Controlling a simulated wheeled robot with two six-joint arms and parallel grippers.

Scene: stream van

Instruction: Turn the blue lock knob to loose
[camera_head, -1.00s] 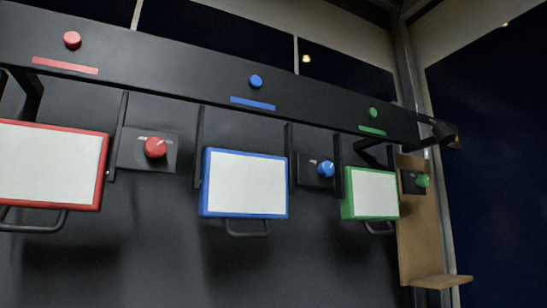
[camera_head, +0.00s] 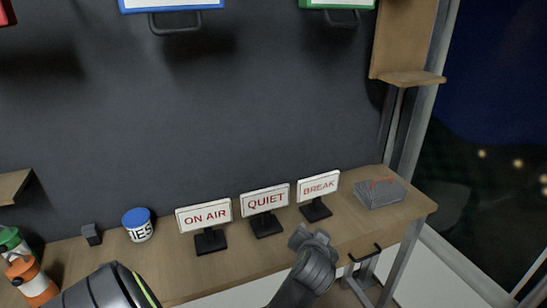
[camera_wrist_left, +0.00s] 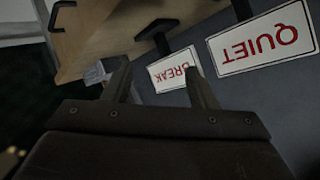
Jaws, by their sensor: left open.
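The blue lock knob is out of view in both current pictures. Only the lower edge of the blue-framed panel (camera_head: 172,6) and its dark handle (camera_head: 175,28) show at the top of the head view. My left gripper (camera_head: 311,239) is at the right of the desk, in front of the BREAK sign (camera_head: 319,187) and well below the panel. In the left wrist view, the gripper (camera_wrist_left: 159,72) has its fingers apart with nothing held between them; the BREAK sign also shows beyond them (camera_wrist_left: 176,72). My right gripper is not in view.
ON AIR (camera_head: 204,214) and QUIET (camera_head: 265,199) signs stand along the desk (camera_head: 220,272). A blue-lidded tin (camera_head: 139,226) stands left, a grey box (camera_head: 381,195) right. A green-framed panel (camera_head: 338,4) hangs above. The dark wall between desk and panels is clear.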

